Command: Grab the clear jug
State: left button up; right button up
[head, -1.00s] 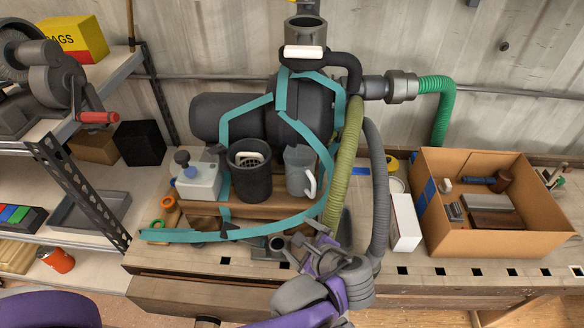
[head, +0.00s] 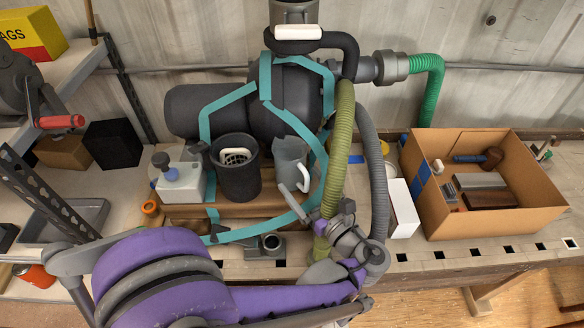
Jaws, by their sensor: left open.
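The clear jug (head: 288,158) is a greyish see-through vessel with a white handle on its right side. It stands upright on a wooden board on the workbench, right of a dark cup. My left gripper (head: 304,208) is open and empty, just below and in front of the jug in the head view. One finger points up toward the jug's lower right side and handle. I cannot tell whether it touches. My right gripper is out of view.
The dark cup (head: 237,175) stands close left of the jug, with a white box with knobs (head: 179,180) beyond it. An olive hose (head: 341,150) hangs close on the right. A cardboard box (head: 487,220) stands farther right. Teal strapping (head: 265,232) curves around the jug.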

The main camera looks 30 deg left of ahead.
aim_at(298, 178)
pick_arm(q)
jog(key=x, duration=0.5)
jog(key=c, duration=1.2)
jog(key=shift+r, duration=0.1)
